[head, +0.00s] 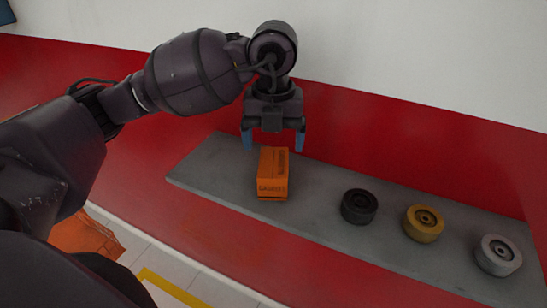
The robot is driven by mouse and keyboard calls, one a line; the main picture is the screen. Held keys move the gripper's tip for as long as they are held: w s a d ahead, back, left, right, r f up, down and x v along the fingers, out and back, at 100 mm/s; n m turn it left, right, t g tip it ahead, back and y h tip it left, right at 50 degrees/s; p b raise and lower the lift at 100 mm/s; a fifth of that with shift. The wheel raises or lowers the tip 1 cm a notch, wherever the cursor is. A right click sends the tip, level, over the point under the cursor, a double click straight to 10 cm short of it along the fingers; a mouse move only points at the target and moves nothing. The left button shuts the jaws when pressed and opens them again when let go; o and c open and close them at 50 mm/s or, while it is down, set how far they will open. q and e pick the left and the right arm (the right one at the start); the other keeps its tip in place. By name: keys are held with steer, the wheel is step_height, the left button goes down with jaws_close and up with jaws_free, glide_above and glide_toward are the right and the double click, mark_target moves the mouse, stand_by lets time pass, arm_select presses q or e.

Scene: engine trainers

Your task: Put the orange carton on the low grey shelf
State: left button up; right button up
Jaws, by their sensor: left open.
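The orange carton (272,174) with dark printing rests on the grey shelf (220,171), left of its middle. The shelf runs along the red wall from the left middle to the lower right. My left gripper (274,143) is open, with its two blue fingertips spread to either side of the carton's far end. The fingers are not closed on the carton; whether either touches it I cannot tell. My right gripper is not in view.
On the shelf right of the carton stand a black wheel (359,206), a yellow wheel (423,223) and a silver wheel (498,254). The shelf's left end is bare. Another orange object (84,236) shows at lower left, partly hidden by my arm.

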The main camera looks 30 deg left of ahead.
mark_target(274, 161)
arm_select(q)
step_height(274, 161, up, 6)
stand_by(0.4)
stand_by(0.3)
